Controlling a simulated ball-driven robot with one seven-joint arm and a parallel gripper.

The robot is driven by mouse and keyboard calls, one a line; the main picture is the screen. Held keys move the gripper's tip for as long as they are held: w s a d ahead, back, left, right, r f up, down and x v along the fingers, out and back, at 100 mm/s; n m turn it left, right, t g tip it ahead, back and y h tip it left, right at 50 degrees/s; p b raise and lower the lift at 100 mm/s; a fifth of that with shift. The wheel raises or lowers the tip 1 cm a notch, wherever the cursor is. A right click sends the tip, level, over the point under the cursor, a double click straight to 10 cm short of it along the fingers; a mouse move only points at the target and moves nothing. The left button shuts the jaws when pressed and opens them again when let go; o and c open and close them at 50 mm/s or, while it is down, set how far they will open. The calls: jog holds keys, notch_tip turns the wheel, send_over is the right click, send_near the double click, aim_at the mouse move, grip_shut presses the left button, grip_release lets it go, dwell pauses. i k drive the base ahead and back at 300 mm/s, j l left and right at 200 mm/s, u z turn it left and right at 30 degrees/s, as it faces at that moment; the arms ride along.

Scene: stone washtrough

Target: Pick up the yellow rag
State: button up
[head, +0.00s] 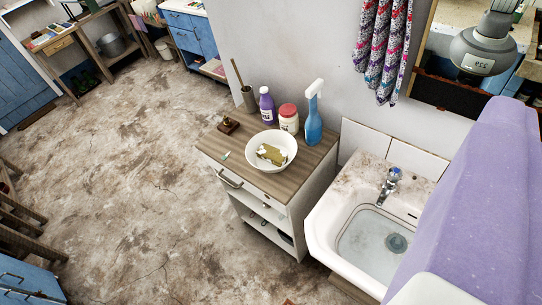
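A white bowl (290,145) stands on the wooden top of a small cabinet. In it lies a crumpled, mustard-yellow cloth-like piece (271,155) with whitish patches, which looks like the yellow rag. It is small in the picture, and I cannot tell whether the pale patches belong to it. My gripper is not in view. A large lilac body, seemingly part of my own arm, fills the right edge and hides part of the sink.
A purple bottle (267,106), red-lidded jar (289,119) and blue spray bottle (313,123) stand close behind the bowl. A small brown item (228,126) is left. The washbasin (330,228) with a tap (388,187) adjoins the cabinet (290,182). The floor (140,170) left is open.

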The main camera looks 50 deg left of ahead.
aim_at(276, 156)
jog(key=i+j, duration=0.15)
jog(key=j, duration=0.25)
jog(key=i+j, duration=0.1)
jog(key=j, duration=0.3)
jog(key=i+j, duration=0.15)
jog(key=j, duration=0.25)
jog(key=i+j, duration=0.1)
jog(key=j, duration=0.25)
jog(key=i+j, duration=0.8)
jog(key=j, duration=0.2)
